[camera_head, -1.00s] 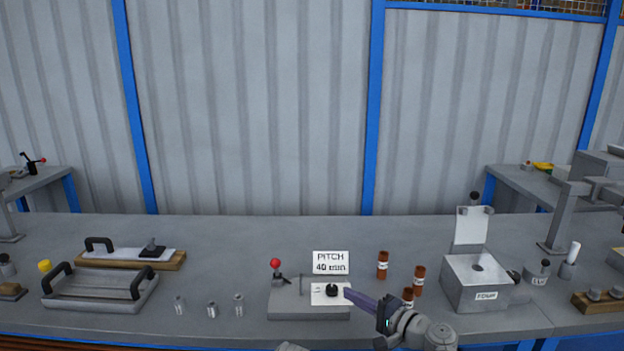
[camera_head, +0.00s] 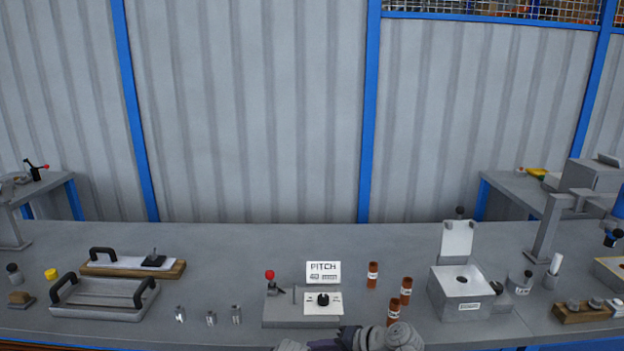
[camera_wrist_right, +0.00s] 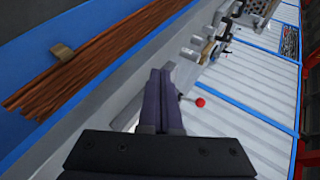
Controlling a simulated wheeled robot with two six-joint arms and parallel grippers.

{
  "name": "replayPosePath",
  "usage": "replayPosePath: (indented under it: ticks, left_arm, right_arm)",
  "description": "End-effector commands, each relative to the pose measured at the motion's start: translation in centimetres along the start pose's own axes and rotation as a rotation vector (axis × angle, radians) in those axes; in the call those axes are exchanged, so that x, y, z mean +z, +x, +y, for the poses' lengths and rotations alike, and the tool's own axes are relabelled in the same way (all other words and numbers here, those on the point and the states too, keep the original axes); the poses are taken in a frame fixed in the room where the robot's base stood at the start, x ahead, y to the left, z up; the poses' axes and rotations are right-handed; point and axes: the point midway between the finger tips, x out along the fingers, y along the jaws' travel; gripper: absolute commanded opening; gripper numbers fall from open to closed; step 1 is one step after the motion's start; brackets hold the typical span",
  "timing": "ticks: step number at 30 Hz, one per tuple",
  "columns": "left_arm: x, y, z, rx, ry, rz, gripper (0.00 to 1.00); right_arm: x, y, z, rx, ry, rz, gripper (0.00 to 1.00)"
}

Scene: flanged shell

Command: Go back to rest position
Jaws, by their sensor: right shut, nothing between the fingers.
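My right gripper (camera_head: 322,344) is at the bottom edge of the head view, in front of the grey block fixture, partly cut off by the frame. In the right wrist view its two purple fingers (camera_wrist_right: 160,95) lie together with nothing between them. The fixture (camera_head: 285,318) has a red-ball lever (camera_head: 270,276) and a white plate with a black knob (camera_head: 323,299). The gripper is apart from the knob. The red ball also shows in the wrist view (camera_wrist_right: 200,102), to the right of the fingers. My left gripper is not in view.
A PITCH sign (camera_head: 323,272) stands behind the fixture. Brown cylinders (camera_head: 405,290) stand to its right, beside a grey box with a raised lid (camera_head: 462,305). Small metal pieces (camera_head: 211,319) and a handled tray (camera_head: 110,314) are left. The bench's middle back is clear.

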Motion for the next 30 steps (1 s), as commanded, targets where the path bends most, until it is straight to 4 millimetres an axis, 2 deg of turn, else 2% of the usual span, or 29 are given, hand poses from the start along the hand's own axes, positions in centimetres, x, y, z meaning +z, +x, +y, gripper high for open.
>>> replayPosePath:
  ticks: [1,4,6,9,13,19,30]
  left_arm:
    - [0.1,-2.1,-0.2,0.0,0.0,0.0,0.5]
    - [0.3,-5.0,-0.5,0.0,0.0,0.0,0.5]
    - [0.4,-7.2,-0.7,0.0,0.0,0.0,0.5]
    - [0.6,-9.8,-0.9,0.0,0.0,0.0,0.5]
    - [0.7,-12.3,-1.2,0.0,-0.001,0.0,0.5]
    - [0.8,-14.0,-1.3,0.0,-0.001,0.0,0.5]
    - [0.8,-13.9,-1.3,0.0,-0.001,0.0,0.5]
  right_arm:
    - [1.3,-0.4,-1.1,0.061,-0.048,-0.047,0.0]
    - [4.3,-0.8,-1.0,0.226,-0.165,-0.158,0.0]
    - [6.3,-1.9,-0.7,0.37,-0.261,-0.246,0.0]
    - [8.3,-4.1,-0.1,0.571,-0.385,-0.354,0.0]
    - [9.4,-7.2,0.3,0.789,-0.503,-0.45,0.0]
    - [9.6,-10.3,0.3,0.979,-0.591,-0.513,0.0]
    - [9.6,-10.7,0.6,1.015,-0.604,-0.52,0.0]
